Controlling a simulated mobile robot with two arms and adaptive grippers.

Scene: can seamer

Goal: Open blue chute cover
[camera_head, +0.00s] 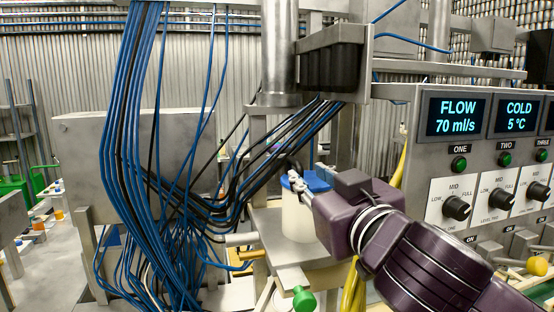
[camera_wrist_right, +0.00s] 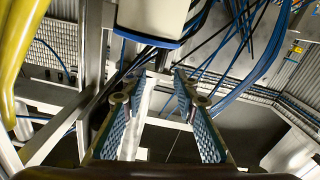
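The blue chute cover (camera_head: 318,181) sits on top of a white upright cylinder (camera_head: 297,218) in the middle of the head view. It looks closed, and my right gripper partly hides it. My right gripper (camera_head: 297,182) reaches in from the right, with its fingers at the cover's near left side. I cannot tell whether they touch it. In the right wrist view the gripper (camera_wrist_right: 159,76) is open, with nothing between its pads. A white body (camera_wrist_right: 158,14) with a blue edge (camera_wrist_right: 146,38) shows beyond the fingertips there. My left gripper is not in view.
Hanging blue and black cables (camera_head: 130,120) crowd the space left of the cylinder. A control panel (camera_head: 470,150) with knobs stands at the right. A green-ended handle (camera_head: 304,298) is below the cylinder. A yellow hose (camera_wrist_right: 18,50) runs along the left of the wrist view.

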